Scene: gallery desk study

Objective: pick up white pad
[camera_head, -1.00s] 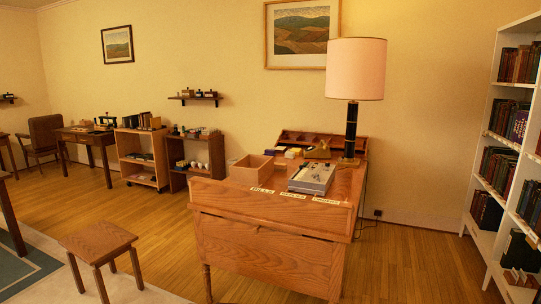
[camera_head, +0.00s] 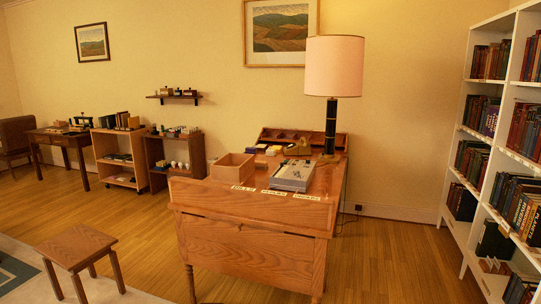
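A pale grey-white flat object (camera_head: 292,176) lies on top of the wooden desk (camera_head: 322,183), right of an open wooden box (camera_head: 232,168). It has small dark details on top, and I cannot tell whether it is the white pad. Small white and yellow items (camera_head: 268,149) sit behind it near the desk organizer; they are too small to make out. Neither of my grippers is in view.
A tall lamp (camera_head: 333,68) stands at the desk's back right. A wooden stool (camera_head: 77,246) stands at the front left. A white bookcase (camera_head: 455,225) lines the right side. Low shelves (camera_head: 174,163) stand behind at left. The floor (camera_head: 400,275) right of the desk is clear.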

